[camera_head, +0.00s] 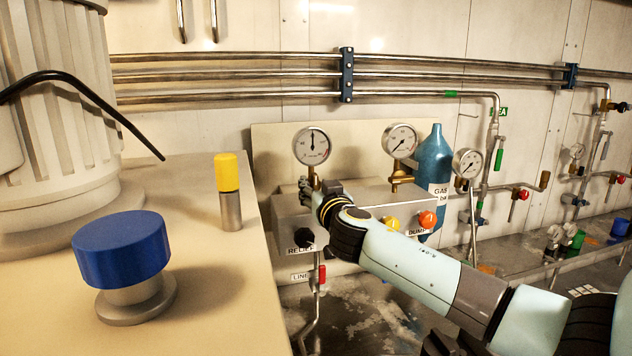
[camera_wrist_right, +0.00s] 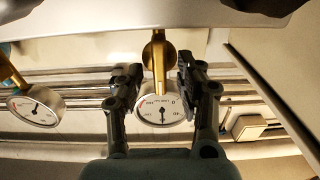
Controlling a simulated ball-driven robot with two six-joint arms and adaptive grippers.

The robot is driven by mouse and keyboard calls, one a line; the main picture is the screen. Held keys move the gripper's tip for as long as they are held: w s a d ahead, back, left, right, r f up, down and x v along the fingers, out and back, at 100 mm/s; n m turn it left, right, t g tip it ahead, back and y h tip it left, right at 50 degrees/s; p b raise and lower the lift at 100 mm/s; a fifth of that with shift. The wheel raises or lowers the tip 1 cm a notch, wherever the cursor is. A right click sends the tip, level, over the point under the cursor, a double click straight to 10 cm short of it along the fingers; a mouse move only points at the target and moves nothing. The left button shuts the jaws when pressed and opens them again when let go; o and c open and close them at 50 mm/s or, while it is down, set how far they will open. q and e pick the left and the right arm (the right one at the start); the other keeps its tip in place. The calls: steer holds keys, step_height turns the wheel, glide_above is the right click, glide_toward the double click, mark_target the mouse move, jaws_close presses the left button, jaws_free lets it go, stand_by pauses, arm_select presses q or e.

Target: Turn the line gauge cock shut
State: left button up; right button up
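The left round gauge (camera_head: 311,146) stands on the grey panel box. Its brass stem and cock body (camera_head: 314,177) show just under it, partly hidden by my right gripper (camera_head: 310,188). In the wrist view the same gauge (camera_wrist_right: 161,108) appears upside down, with the brass cock body (camera_wrist_right: 154,52) beyond it. My right gripper's fingers (camera_wrist_right: 155,82) are apart, one on each side of the brass stem, with visible gaps. I cannot tell whether they touch the cock or how its handle is turned. My left gripper is in neither view.
A second gauge (camera_head: 400,141) on a brass cock and a third gauge (camera_head: 467,163) stand to the right. A black relief knob (camera_head: 306,237), yellow button (camera_head: 391,223) and orange button (camera_head: 428,219) sit on the box front. A blue bottle (camera_head: 433,160) stands behind.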

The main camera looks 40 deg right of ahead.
steer(key=shift+w+d, duration=0.15)
steer(key=shift+w, duration=0.15)
steer(key=shift+f, duration=0.1)
steer(key=shift+c, duration=1.9)
jaws_close()
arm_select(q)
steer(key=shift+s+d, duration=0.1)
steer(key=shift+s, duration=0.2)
